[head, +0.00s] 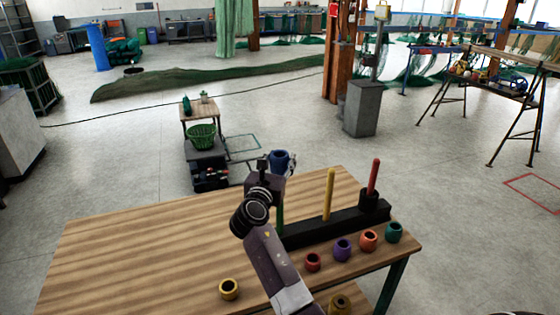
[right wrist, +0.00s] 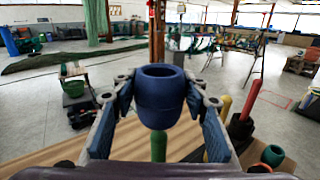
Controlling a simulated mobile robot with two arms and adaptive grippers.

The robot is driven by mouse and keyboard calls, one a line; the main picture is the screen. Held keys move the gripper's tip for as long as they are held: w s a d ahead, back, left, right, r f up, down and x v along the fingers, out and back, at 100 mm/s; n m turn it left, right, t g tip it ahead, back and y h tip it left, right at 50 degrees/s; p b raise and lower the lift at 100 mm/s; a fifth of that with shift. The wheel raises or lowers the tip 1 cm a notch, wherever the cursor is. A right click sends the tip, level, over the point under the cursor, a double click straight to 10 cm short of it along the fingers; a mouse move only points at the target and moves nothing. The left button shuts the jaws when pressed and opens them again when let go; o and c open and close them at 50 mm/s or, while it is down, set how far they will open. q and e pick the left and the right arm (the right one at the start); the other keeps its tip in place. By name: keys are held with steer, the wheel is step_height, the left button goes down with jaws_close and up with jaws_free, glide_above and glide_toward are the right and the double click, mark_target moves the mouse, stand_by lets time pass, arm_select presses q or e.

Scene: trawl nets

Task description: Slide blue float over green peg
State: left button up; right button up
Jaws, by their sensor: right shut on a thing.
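The blue float (head: 279,160) is held in my right gripper (head: 276,166) above the table. In the right wrist view the blue float (right wrist: 160,98) is upright between the two fingers, its round opening facing up. The green peg (head: 280,216) stands at the left end of the black peg base (head: 318,232), partly hidden by my right gripper and arm. In the right wrist view the green peg (right wrist: 158,147) shows directly below the float; the gap between them, and whether the peg's tip is inside, I cannot tell. My left gripper is not in view.
A yellow peg (head: 328,195) and a red peg (head: 374,177) with a dark collar stand to the right. Several floats, including red (head: 313,262), purple (head: 342,249), orange (head: 369,240) and teal (head: 394,232), line the front; a yellow one (head: 229,289) sits left. The table's left side is clear.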

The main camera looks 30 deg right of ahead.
steer(key=shift+f+b, duration=0.75)
steer(key=shift+f, duration=0.2)
steer(key=shift+f+b, duration=1.5)
steer(key=shift+f, duration=1.1)
steer(key=o, duration=1.3)
steer(key=v, duration=1.2)
